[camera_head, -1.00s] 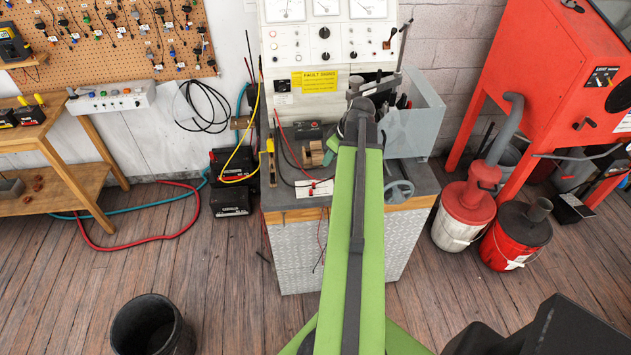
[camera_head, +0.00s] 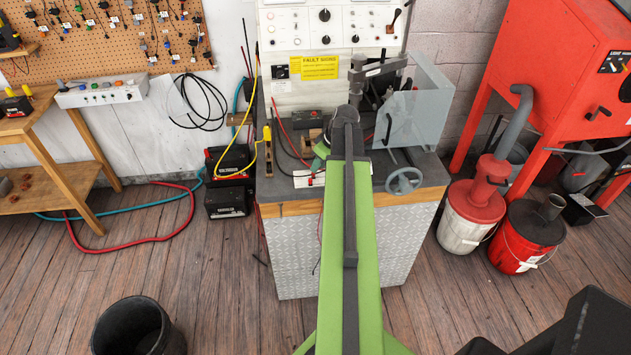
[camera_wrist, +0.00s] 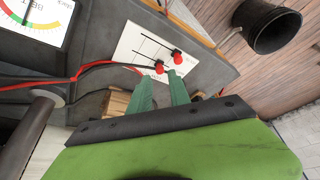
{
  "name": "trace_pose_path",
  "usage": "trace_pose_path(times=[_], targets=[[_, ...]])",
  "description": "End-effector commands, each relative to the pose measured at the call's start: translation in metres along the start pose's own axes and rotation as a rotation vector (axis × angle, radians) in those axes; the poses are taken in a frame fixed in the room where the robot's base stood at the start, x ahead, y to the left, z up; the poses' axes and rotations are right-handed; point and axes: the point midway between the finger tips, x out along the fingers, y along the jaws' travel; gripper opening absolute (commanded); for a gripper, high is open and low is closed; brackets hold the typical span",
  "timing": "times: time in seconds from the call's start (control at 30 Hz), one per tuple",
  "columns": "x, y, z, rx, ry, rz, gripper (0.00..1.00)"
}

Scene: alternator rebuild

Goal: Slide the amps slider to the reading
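A white slider card (camera_wrist: 150,48) lies on the grey bench top, with dark slots and two red knobs. One red knob (camera_wrist: 160,67) is just beyond my fingertips; the other red knob (camera_wrist: 177,55) is a little farther right. The slot labels cannot be read. The card also shows in the head view (camera_head: 303,179), partly behind my arm. My gripper (camera_wrist: 161,80) has two green fingers with a gap between them, empty, pointing at the knobs. Whether a fingertip touches a knob I cannot tell. A dial with coloured bands (camera_wrist: 35,15) is at the upper left; its reading is unclear.
Red and black cables (camera_wrist: 100,68) run beside the card. A wooden block (camera_wrist: 117,102) sits close to my fingers. A handwheel (camera_head: 404,181) and a clear shield (camera_head: 418,110) stand on the bench's right. A black bucket (camera_head: 133,328) stands on the floor.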

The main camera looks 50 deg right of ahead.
Motion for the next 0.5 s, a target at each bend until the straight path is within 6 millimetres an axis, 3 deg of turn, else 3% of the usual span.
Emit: trace_pose_path(times=[0.03,0.13,0.47,0.5], targets=[[0.020,0.001,0.003,0.000,0.000,0.000,0.23],[0.033,0.001,0.002,0.000,0.000,0.000,0.23],[0.035,0.000,-0.001,0.000,0.000,0.000,0.23],[0.035,0.000,-0.001,0.000,0.000,0.000,0.19]])
